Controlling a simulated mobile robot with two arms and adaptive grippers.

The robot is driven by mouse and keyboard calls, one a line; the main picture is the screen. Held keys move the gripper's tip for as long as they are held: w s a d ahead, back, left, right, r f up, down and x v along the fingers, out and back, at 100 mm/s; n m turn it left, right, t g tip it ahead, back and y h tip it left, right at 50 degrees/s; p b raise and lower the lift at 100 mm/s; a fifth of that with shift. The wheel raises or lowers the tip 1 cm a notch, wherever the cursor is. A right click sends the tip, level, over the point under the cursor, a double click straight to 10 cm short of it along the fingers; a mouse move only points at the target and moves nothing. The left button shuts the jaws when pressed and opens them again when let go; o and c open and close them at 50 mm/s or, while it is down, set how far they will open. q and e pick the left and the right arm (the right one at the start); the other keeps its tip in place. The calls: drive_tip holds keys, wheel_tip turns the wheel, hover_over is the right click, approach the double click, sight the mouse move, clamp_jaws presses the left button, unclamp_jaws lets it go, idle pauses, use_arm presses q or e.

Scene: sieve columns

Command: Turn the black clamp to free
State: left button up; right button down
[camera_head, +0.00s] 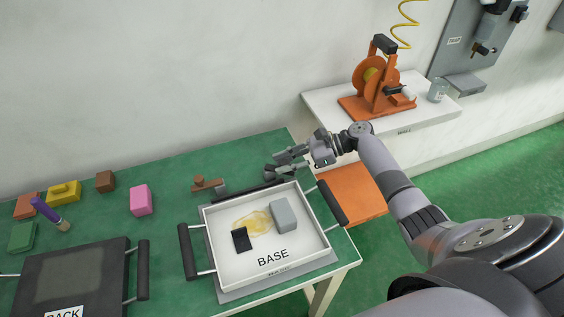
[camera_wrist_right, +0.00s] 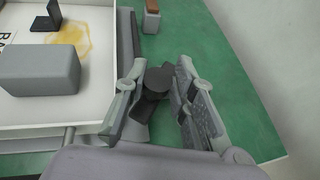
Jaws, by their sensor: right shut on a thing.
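The black clamp (camera_wrist_right: 158,82) shows in the right wrist view as a dark round knob with a short lever, beside the tray's grey outer edge. My right gripper (camera_wrist_right: 160,72) has its two fingers on either side of the knob, shut on it. In the head view my right gripper (camera_head: 275,166) is at the far edge of the white tray marked BASE (camera_head: 222,279), and its fingers mostly hide the clamp. The clamp's exact turn angle is hard to tell. My left gripper is not in view.
The tray holds a grey block (camera_head: 284,215), a black piece (camera_head: 241,239) and a yellowish patch. A brown-topped clamp (camera_head: 208,185) stands behind it. An orange reel (camera_head: 376,85) stands on a white shelf.

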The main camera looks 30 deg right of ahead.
drive_tip(key=shift+s+a+f+g, duration=0.25)
drive_tip(key=shift+s+f+g, duration=0.05)
drive_tip(key=shift+s+f, duration=0.1)
drive_tip(key=c, duration=1.6)
unclamp_jaws()
drive_tip(key=shift+r, duration=0.1)
drive_tip(key=shift+o, duration=0.8)
drive_tip(key=shift+w+r, duration=0.15)
drive_tip(key=shift+w, duration=0.05)
drive_tip(key=v, duration=1.2)
drive_tip(key=shift+s, duration=0.1)
drive_tip(key=shift+c, duration=0.6)
